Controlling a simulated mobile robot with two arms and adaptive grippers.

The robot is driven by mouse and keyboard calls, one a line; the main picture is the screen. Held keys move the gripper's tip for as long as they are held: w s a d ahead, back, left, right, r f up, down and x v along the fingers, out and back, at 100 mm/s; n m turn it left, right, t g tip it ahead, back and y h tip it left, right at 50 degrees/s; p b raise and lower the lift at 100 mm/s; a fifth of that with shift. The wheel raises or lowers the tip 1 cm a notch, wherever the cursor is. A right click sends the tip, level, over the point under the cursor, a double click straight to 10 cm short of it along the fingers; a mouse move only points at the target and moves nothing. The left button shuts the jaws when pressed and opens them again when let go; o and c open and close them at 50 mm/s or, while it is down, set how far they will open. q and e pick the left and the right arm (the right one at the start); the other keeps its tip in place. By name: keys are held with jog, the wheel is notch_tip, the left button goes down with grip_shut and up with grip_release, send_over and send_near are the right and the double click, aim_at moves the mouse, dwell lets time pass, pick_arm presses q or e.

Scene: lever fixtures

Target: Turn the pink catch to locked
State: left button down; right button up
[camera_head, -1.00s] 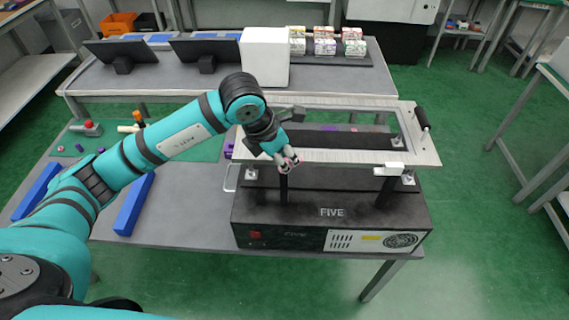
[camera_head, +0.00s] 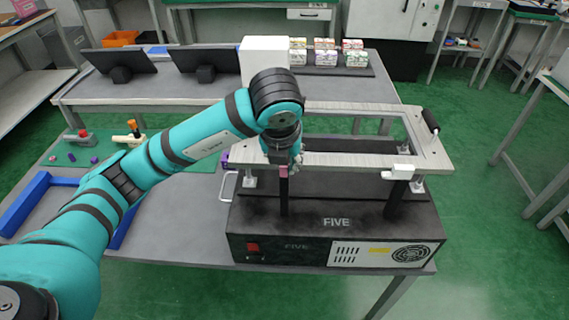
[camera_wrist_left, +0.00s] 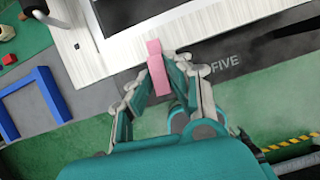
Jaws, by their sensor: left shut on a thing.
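The pink catch (camera_wrist_left: 156,68) shows in the left wrist view as a small pink bar at the edge of the pale frame. A small part of the pink catch (camera_head: 284,171) also shows in the head view, at the front left of the frame, below my gripper. My left gripper (camera_wrist_left: 158,80) is shut on the pink catch, with one finger on each side of it. In the head view my left gripper (camera_head: 284,162) points down at the frame's front edge and hides much of the catch. My right gripper is not in view.
The pale frame (camera_head: 350,160) stands on posts above a black box (camera_head: 300,232) marked FIVE. A white catch (camera_head: 398,173) sits on its front right. A black handle (camera_head: 430,121) is at the right end. Blue bars (camera_head: 28,200) lie at left.

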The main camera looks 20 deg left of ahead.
pick_arm(q)
jog(key=shift+n+y, duration=0.3)
jog(key=shift+n, duration=0.3)
jog(key=c, duration=1.3)
grip_release()
jog(key=shift+s+r, duration=0.1)
jog(key=shift+r, duration=0.6)
jog(key=v, duration=1)
jog(key=shift+s+r, duration=0.15)
jog(key=shift+r, duration=0.15)
